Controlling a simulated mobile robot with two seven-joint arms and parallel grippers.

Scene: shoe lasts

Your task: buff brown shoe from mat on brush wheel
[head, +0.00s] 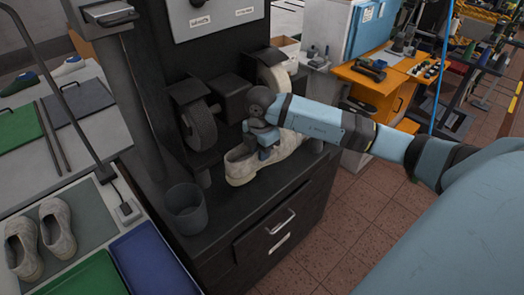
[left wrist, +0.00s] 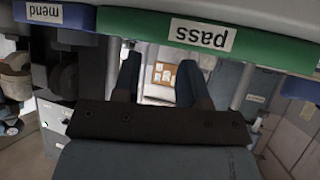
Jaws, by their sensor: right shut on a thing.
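An off-white, scuffed shoe (head: 240,166) is at the machine's dark ledge; I see no clearly brown shoe. My right gripper (head: 264,146) is shut on it from above, its fingers partly hidden at the shoe's opening. I cannot tell whether the sole touches the ledge. A dark brush wheel (head: 199,127) is above and left of the shoe, apart from it. A paler wheel (head: 273,73) is behind my right wrist. A pair of similar pale shoes (head: 40,240) stands on a grey-green mat (head: 90,222). My left gripper (left wrist: 160,78) is open and empty in the left wrist view.
A dark cup (head: 187,210) stands on the ledge's left part. Green (head: 75,278) and blue (head: 150,262) trays lie at lower left. An orange bench (head: 385,85) stands behind my right arm. Upside-down "pass" (left wrist: 201,36) and "mend" (left wrist: 44,12) labels show in the left wrist view.

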